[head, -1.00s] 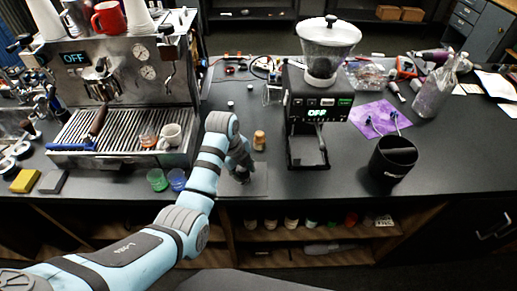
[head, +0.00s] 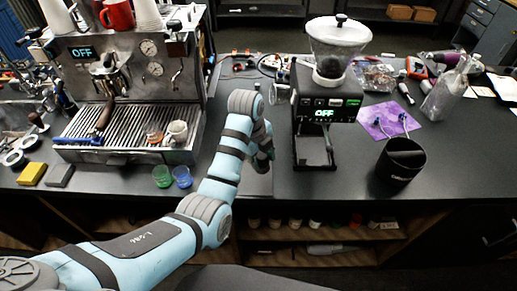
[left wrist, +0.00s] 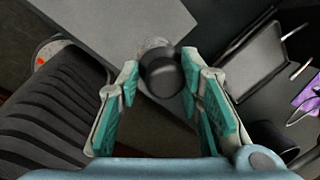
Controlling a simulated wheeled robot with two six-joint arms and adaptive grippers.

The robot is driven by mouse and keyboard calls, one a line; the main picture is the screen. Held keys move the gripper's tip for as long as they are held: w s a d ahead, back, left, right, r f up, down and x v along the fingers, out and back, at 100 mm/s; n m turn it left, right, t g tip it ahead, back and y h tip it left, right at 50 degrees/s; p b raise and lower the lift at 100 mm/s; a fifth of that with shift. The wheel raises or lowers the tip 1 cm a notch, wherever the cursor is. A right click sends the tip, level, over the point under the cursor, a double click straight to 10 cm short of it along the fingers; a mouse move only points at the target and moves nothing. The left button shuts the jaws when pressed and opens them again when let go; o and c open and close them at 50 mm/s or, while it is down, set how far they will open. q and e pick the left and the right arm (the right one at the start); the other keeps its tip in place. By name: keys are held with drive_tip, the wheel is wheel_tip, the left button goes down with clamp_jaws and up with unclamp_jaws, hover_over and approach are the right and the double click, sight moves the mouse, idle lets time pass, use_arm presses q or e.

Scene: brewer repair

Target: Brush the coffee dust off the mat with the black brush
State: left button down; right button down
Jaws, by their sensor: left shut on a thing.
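My left gripper (head: 262,160) is over the counter between the espresso machine and the grinder. In the left wrist view its two fingers (left wrist: 162,72) are closed around a round black piece, the black brush (left wrist: 162,74), seen end-on. The grey mat (head: 258,184) lies at the counter's front edge, partly hidden by my left arm. It also shows in the left wrist view (left wrist: 105,25) under the brush. A grey speckled patch, perhaps coffee dust (left wrist: 152,43), shows beside the brush. I cannot tell whether the brush touches the mat. My right gripper is not in view.
The grinder (head: 322,105) stands just right of my gripper. A black bin (head: 400,160) and purple cloth (head: 388,119) lie farther right. The front right counter is clear.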

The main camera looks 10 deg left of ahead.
use_arm(q)
drive_tip(key=shift+w+v, duration=0.2)
drive_tip(key=shift+v, duration=1)
drive_tip(key=shift+d, duration=0.1)
